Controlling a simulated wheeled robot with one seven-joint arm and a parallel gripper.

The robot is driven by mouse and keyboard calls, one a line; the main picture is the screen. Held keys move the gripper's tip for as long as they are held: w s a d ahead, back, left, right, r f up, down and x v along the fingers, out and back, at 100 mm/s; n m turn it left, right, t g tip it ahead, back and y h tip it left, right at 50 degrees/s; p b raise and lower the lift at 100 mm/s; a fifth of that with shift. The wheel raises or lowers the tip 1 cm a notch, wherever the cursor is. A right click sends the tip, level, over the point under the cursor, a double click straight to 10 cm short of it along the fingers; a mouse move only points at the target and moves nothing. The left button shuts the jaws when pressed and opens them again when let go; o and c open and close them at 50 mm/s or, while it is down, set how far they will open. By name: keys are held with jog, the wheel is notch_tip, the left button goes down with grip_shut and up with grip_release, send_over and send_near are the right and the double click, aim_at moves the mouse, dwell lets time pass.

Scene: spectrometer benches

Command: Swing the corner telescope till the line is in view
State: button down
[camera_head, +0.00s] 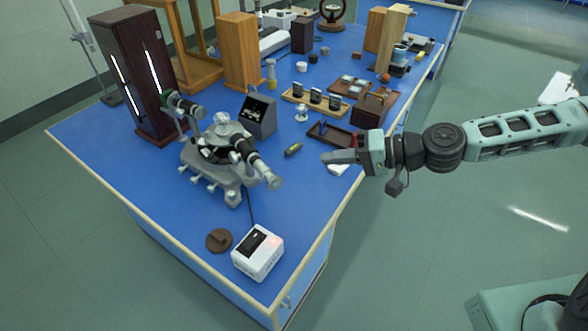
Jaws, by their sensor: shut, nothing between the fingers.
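A grey spectrometer (217,158) stands at the near corner of the blue bench. Its telescope (258,165), a dark tube with a pale end, points to the front right. A second tube, which looks like the collimator (184,106), points toward the tall dark cabinet with bright slits. A small grey box with a dark screen (258,115) stands just behind the spectrometer; its picture is too small to read. My gripper (324,157) is shut and empty. It is above the bench's right edge, to the right of the telescope and apart from it.
The dark cabinet (135,72) stands behind the spectrometer. A white box (257,252) and a brown disc (219,240) are at the near end. A green-black pen-like item (293,150) lies between telescope and gripper.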

aim_at(274, 175)
jog(key=a+f+p, duration=0.3)
jog(key=a, duration=0.5)
jog(key=shift+s+f, duration=0.15)
jog(key=shift+f, duration=0.15)
jog(key=shift+a, duration=0.2)
